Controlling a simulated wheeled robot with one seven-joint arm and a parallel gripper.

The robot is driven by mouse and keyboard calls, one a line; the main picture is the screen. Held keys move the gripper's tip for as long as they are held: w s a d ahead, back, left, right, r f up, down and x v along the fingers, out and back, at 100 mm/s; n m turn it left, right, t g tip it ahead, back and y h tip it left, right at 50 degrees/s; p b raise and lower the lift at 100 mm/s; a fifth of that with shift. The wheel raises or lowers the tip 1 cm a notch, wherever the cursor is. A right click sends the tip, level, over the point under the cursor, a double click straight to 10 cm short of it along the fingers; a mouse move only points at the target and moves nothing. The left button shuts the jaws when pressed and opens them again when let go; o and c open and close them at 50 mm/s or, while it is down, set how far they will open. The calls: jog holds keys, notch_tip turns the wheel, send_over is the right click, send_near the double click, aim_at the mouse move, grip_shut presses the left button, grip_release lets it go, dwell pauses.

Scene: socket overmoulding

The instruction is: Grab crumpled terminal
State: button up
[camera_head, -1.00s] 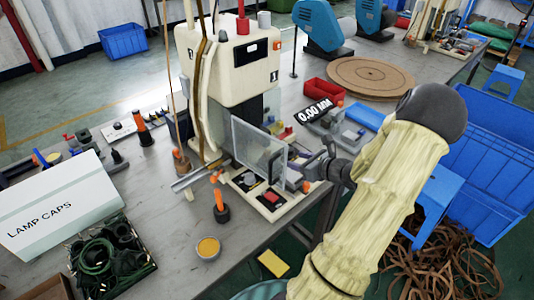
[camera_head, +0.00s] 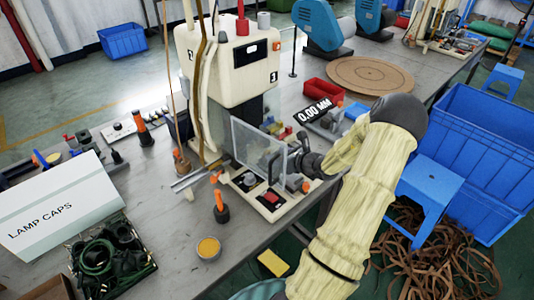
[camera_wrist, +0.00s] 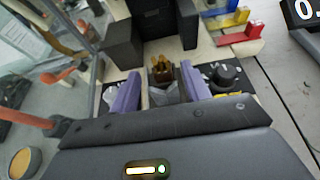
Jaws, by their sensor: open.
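A small brown piece with gold prongs (camera_wrist: 162,72), which looks like the terminal, sits in front of a dark block in the wrist view. I cannot tell from this view how crumpled it is. My gripper (camera_wrist: 158,92) is open, with its two purple fingers apart to the left and right of the near side of the piece. Nothing is held between them. In the head view my gripper (camera_head: 302,160) is at the right side of the machine's clear guard, and the terminal cannot be made out there.
The moulding machine (camera_head: 228,65) stands behind, with a clear guard panel (camera_head: 258,150) left of my gripper. A black knob (camera_wrist: 224,78) is close to the right finger. Red, yellow and blue pieces (camera_wrist: 228,22) lie beyond. An orange-handled tool (camera_head: 220,207) stands in front.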

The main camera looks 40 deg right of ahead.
jog(key=x, duration=0.5)
jog(key=shift+a+p, duration=0.1)
jog(key=shift+p, duration=0.25)
jog(key=shift+s, duration=0.1)
jog(key=shift+c, duration=0.2)
grip_shut()
